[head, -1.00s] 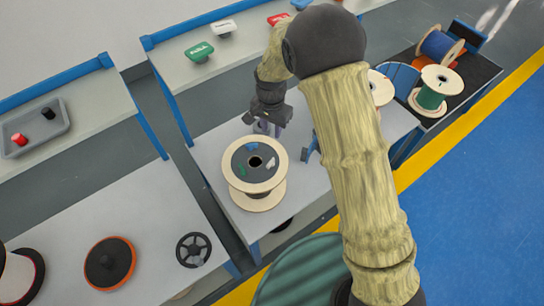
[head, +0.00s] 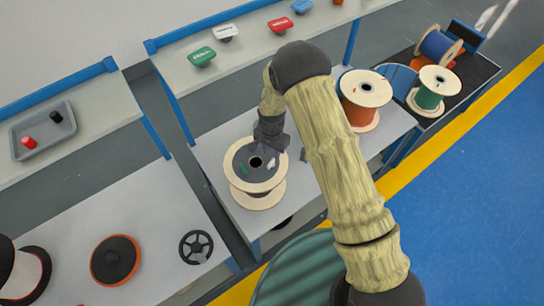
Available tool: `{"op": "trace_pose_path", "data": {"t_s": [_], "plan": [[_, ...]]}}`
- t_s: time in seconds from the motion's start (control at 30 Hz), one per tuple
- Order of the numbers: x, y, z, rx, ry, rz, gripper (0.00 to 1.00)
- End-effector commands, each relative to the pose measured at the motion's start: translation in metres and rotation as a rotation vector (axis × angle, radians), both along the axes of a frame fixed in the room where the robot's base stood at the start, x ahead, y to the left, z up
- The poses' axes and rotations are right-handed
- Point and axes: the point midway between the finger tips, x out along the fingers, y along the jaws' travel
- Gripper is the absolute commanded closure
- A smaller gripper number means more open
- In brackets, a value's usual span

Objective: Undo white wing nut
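The white wing nut (head: 271,162) sits on the dark disc (head: 240,157) on top of a wooden spool (head: 262,199), right of the dark centre hole. A green wing nut (head: 243,169) sits left of the hole. The blue wing nut on the far side of the disc is hidden behind my gripper. My gripper (head: 269,146) points down over the far right part of the disc, just beyond the white wing nut in the picture. Its fingertips are too small and dark to tell whether they are open or touching anything.
The spool stands on a grey table (head: 228,140). A wooden spool with orange winding (head: 361,116) stands to the right. A shelf behind holds green (head: 202,56), white (head: 226,32), red and blue pieces. A black handwheel (head: 196,247) lies on the left table.

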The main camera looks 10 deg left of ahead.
Motion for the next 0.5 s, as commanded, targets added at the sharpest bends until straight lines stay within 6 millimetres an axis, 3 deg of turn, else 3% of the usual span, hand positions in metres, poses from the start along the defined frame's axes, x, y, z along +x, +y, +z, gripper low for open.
{"op": "trace_pose_path", "data": {"t_s": [0.3, 0.5], "plan": [[0.0, 0.0, -0.042, -0.002, 0.002, 0.001, 0.69], [0.0, 0.0, -0.056, 0.0, -0.001, 0.001, 0.69]]}}
